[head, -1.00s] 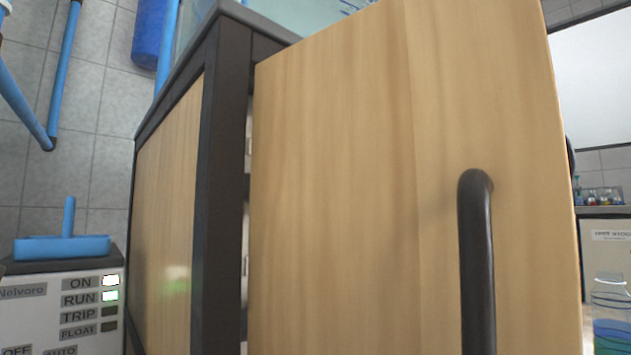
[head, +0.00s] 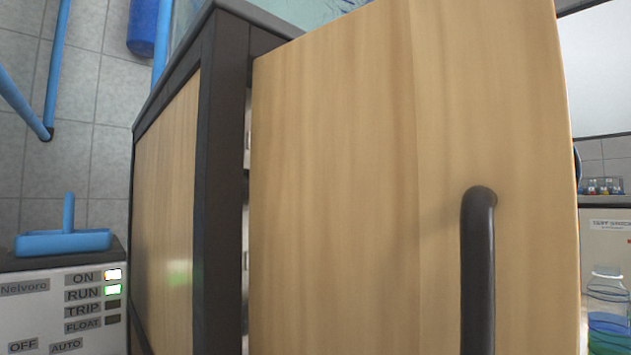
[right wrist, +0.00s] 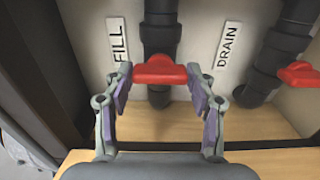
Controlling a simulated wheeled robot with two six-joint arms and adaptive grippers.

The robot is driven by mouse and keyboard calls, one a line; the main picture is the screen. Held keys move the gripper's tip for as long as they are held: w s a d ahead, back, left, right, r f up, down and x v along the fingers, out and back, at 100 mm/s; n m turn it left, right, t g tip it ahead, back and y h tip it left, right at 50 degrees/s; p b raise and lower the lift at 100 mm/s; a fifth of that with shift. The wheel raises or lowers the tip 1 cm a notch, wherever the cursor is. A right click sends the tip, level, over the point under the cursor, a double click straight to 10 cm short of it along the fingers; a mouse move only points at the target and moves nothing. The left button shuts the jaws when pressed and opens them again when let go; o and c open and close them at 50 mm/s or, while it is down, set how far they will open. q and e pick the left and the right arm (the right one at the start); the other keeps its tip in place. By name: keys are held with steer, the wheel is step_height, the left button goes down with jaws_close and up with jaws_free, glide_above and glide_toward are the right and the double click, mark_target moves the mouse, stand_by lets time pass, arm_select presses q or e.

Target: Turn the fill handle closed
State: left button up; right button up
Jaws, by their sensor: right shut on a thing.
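The red fill handle (right wrist: 160,70) sits on a dark vertical pipe (right wrist: 161,35) beside the white FILL label (right wrist: 119,40) in the right wrist view. It lies crosswise to the pipe. My right gripper (right wrist: 160,73) has its fingers at the two ends of the red handle and is shut on it. The head view shows neither the handle nor my grippers; the wooden cabinet door (head: 350,180) fills much of that view.
A second red handle (right wrist: 300,74) is on the pipe by the DRAIN label (right wrist: 228,45). A wooden floor panel (right wrist: 170,123) lies below the pipes. The door carries a black bar handle (head: 478,270). A control box (head: 65,305) with ON and RUN lights lit stands at left.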

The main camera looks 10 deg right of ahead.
stand_by(0.4)
steer(key=o, duration=1.2)
steer(key=shift+c, duration=0.2)
steer(key=v, duration=0.7)
steer(key=shift+s+d, duration=0.2)
